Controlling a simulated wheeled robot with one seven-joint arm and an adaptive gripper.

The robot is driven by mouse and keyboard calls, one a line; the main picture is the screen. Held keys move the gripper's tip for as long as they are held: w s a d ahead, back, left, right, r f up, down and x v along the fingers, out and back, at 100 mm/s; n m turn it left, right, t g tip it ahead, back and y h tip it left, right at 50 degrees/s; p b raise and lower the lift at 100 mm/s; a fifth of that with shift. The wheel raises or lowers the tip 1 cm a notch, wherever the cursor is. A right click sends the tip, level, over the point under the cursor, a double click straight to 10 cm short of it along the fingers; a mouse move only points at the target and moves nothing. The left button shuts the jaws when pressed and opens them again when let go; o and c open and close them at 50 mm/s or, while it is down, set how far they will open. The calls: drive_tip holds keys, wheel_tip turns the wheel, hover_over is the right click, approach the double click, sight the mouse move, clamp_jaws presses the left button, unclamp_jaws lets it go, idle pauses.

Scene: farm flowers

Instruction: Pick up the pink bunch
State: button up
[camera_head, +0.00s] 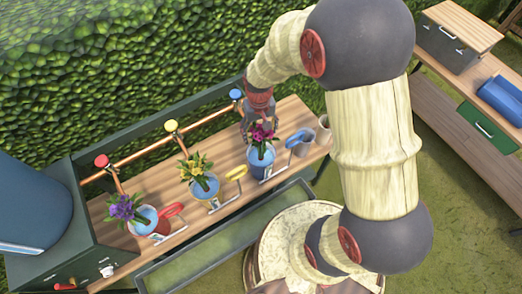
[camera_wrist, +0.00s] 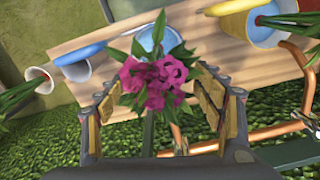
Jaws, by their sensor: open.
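The pink bunch (camera_head: 262,134) stands in a blue pot (camera_head: 261,156) on the wooden bench, the rightmost of the three bunches in the head view. In the wrist view the pink bunch (camera_wrist: 155,80) shows its blossoms up close, with green leaves and the blue pot (camera_wrist: 154,38) behind them. My gripper (camera_wrist: 160,92) is open, with one finger on each side of the blossoms. Whether the fingers touch the bunch cannot be told. In the head view my gripper (camera_head: 262,118) is just above and behind the bunch, partly hidden by it.
A yellow bunch (camera_head: 195,169) and a purple bunch (camera_head: 126,208) stand in pots to the left on the bench (camera_head: 222,166). Red, yellow and blue taps line the pipe behind. Small pots (camera_head: 323,130) stand at the right end. A green hedge rises behind.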

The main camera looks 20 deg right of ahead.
drive_tip(key=b, duration=0.2)
hover_over(261, 153)
drive_tip(key=w, duration=0.1)
drive_tip(key=f, duration=0.7)
drive_tip(key=shift+w+d+f, duration=0.15)
drive_tip(key=shift+d+f, duration=0.1)
drive_tip(key=shift+p, duration=0.3)
drive_tip(key=shift+c, duration=0.2)
clamp_jaws()
